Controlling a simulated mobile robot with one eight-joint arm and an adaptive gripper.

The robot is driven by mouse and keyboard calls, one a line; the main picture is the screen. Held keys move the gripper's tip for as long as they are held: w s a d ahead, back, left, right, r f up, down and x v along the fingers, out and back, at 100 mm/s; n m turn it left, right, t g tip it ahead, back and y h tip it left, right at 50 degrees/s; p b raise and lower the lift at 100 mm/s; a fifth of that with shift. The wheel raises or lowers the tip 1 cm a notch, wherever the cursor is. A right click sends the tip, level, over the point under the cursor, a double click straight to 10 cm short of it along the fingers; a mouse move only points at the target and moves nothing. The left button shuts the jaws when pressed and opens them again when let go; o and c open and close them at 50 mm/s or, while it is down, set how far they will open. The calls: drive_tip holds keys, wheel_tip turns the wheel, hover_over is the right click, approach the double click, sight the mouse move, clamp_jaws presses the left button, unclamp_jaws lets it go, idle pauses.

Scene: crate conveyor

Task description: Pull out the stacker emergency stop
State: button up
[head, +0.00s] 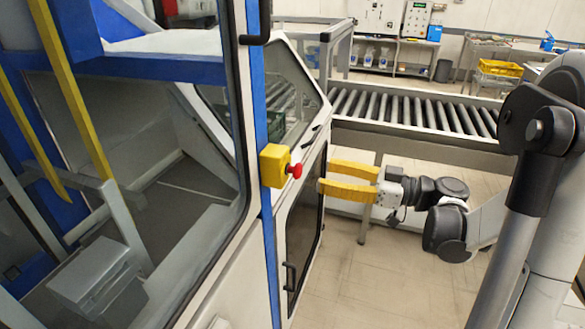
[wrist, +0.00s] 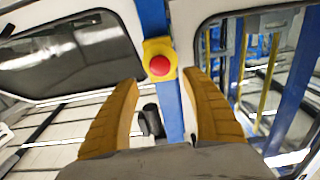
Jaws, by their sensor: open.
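The emergency stop is a red mushroom button (head: 294,171) on a yellow box (head: 275,166), fixed to the blue post of the stacker's frame. In the wrist view the red button (wrist: 159,65) shows face-on, ahead of and between the fingers, on its yellow box (wrist: 161,47). My gripper (head: 321,176) is open, with its two yellow fingers pointing left at the button. The fingertips are close to the button in the head view, with a small gap. In the wrist view my gripper (wrist: 168,88) holds nothing between its fingers.
The stacker's glazed panels and blue post (head: 260,110) stand on the left. A lower door with a dark handle (head: 289,277) is below the box. A roller conveyor (head: 415,110) runs behind my arm. Open floor (head: 400,285) lies below the arm.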

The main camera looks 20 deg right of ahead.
sight(302, 170)
drive_tip(key=x, duration=0.7)
drive_tip(key=shift+a+b, duration=0.15)
drive_tip(key=shift+b, duration=0.25)
